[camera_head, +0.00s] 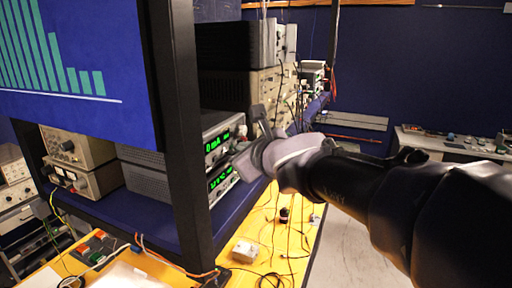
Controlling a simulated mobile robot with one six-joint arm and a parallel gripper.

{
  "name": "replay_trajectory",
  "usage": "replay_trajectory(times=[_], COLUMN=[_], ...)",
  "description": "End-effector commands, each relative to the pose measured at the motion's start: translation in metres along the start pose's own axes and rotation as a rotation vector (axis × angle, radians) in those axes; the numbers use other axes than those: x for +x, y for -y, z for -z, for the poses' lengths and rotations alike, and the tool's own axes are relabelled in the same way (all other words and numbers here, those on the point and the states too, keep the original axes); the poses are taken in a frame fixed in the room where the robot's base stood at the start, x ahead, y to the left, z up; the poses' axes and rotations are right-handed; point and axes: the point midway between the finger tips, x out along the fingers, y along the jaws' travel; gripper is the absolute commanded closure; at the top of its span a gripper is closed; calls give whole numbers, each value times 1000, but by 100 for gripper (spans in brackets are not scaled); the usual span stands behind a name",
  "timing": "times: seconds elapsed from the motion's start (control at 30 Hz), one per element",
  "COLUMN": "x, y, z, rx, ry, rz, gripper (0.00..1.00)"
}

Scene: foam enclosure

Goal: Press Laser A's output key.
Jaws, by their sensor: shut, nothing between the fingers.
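Two stacked instruments with green displays stand on the blue shelf. The upper one (216,143) reads about "0 mA"; the lower one (221,179) has a green readout I cannot read fully. I cannot tell from labels which is Laser A, and no output key can be made out. My gripper (242,166) is shut and empty. It comes in from the right, with its tip close to the right end of the two front panels and overlapping them in the picture. I cannot tell whether it touches. It hides part of the panels' right side.
A black post (182,130) and a screen with a bar chart (75,70) stand at the left, near the instruments. More stacked instruments (265,90) stand behind. A yellow bench (262,235) below holds cables and a small white box (246,251). Floor shows at lower right.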

Motion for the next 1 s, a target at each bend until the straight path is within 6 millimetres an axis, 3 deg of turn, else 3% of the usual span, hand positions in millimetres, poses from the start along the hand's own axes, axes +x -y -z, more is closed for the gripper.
replay_trajectory(times=[1.0], x=[6], y=[-5], z=[-4], rx=[0], ry=[1], rz=[-1], gripper=[100])
